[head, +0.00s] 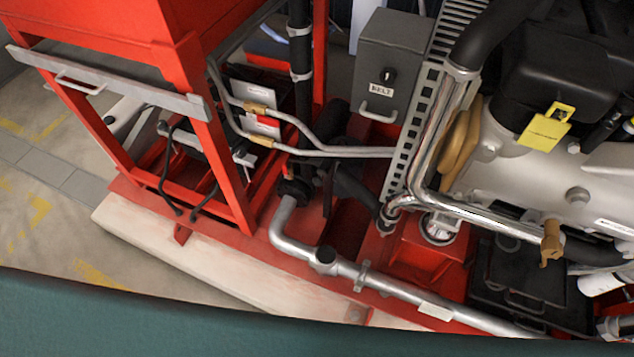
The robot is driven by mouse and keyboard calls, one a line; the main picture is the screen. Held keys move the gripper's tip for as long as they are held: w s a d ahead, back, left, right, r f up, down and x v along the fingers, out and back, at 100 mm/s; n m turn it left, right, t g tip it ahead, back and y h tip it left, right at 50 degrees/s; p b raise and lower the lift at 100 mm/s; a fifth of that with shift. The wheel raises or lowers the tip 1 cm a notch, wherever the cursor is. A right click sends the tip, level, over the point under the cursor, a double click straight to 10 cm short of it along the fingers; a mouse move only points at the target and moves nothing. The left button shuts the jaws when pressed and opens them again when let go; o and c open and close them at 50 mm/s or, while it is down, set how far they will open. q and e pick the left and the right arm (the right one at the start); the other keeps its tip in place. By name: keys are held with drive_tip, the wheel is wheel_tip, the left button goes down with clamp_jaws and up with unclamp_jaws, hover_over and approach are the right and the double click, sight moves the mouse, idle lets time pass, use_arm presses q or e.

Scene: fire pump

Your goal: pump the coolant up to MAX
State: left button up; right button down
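Neither of my grippers is in view. I see no coolant level gauge and no MAX mark that I can make out. I cannot pick out a coolant pump for certain. A grey engine (560,178) with a black top cover fills the right side. Bright metal pipes (480,218) run along its near side, with a brass-coloured fitting (551,243) on one of them. A round metal cap or collar (438,229) sits on a red block below the pipes.
A grey box (388,62) with a black knob, a small label and a handle stands at top centre. A red frame (222,165) stands at left on a pale plinth (160,240). A thick grey pipe (390,284) runs low across the front. Open floor (40,225) lies at left.

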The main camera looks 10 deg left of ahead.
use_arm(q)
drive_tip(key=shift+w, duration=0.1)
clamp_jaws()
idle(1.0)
